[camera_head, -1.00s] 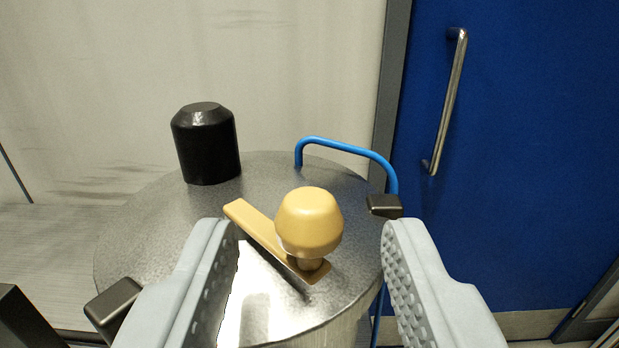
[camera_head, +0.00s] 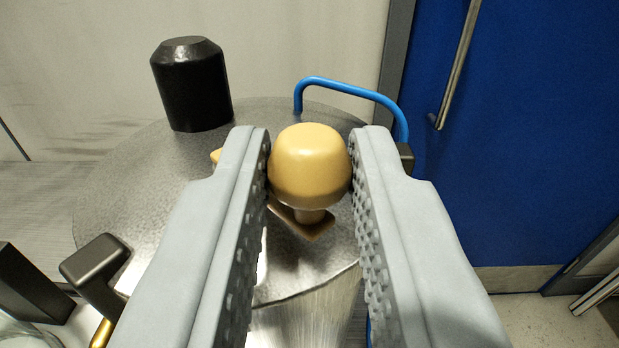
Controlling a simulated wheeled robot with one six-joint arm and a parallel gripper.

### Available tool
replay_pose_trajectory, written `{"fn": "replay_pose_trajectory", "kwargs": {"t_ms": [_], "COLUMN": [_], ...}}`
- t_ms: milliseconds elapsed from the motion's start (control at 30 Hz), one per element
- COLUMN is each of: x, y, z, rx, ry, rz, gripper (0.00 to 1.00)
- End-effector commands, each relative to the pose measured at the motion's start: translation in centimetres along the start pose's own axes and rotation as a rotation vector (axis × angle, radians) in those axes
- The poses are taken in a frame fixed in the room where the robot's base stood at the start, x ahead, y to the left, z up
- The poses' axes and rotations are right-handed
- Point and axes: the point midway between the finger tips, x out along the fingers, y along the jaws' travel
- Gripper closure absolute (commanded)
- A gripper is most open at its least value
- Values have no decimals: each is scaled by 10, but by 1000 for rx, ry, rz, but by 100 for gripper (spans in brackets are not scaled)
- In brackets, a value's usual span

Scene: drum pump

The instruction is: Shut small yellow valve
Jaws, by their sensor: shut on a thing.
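The small yellow valve has a rounded knob (camera_head: 309,165) on a short stem above a flat yellow lever bar (camera_head: 302,222). It sits on top of a grey metal drum (camera_head: 130,190). My gripper (camera_head: 310,170) is shut on the knob, with one pale grey finger touching each side. The left finger hides most of the lever bar; only its far tip shows to the left of that finger, and its near end shows below the knob.
A black cylinder (camera_head: 191,85) stands on the drum at the back left. A blue tube (camera_head: 350,89) arches behind the knob to the right. A dark handle (camera_head: 95,262) lies at the lower left. A blue door (camera_head: 540,130) with a metal handle (camera_head: 459,65) is at the right.

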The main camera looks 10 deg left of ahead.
Motion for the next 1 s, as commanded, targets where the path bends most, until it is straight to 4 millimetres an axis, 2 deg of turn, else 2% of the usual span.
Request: {"fn": "replay_pose_trajectory", "kwargs": {"t_ms": [467,1000], "x": [6,27], "y": [10,24], "z": [0,1], "rx": [0,0], "ry": [-1,-1], "rz": [-152,-567], "gripper": [100,100]}}
